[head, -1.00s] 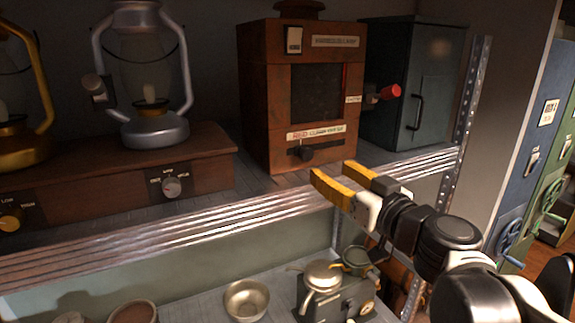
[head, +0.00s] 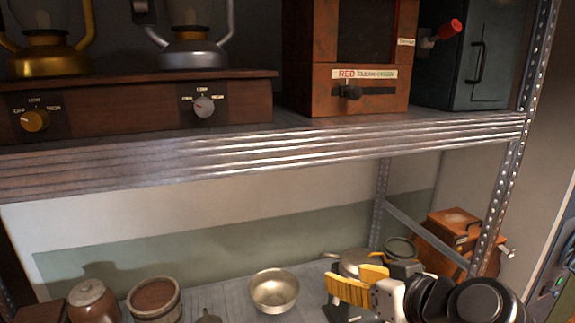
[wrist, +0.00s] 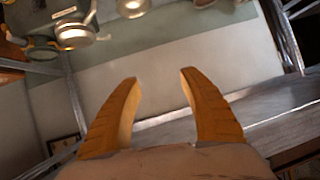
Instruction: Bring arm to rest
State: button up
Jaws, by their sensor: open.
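My gripper (head: 358,282) has yellow fingers and shows at the lower right of the head view, in front of the lower shelf. In the wrist view my gripper (wrist: 160,80) has its two fingers spread apart with nothing between them. My arm comes in from the bottom right corner of the head view. The fingers overlap a small metal pot (head: 350,262) in the head view; I cannot tell whether they touch it.
The upper shelf edge (head: 260,150) runs above my gripper. A metal bowl (head: 274,291), a wooden bucket (head: 155,300) and a lidded jar (head: 92,301) stand on the lower shelf. A perforated post (head: 497,200) stands at right. A wooden box (head: 350,88) stands above.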

jog(key=s+d+f+m+g+h+b, duration=0.1)
jog(key=s+d+f+h+b, duration=0.1)
jog(key=f+b, duration=0.3)
jog(key=s+d+f+m+g+h+b, duration=0.1)
jog(key=s+d+f+b, duration=0.2)
jog(key=f, duration=1.1)
jog(key=s+d+f+m+g+h+b, duration=0.1)
jog(key=s+f+b, duration=0.3)
jog(key=f+b, duration=0.4)
jog(key=shift+d+f+m+g+h, duration=0.3)
jog(key=shift+d+f+g+h, duration=0.2)
jog(key=shift+d+f+h, duration=0.25)
jog(key=shift+a, duration=0.1)
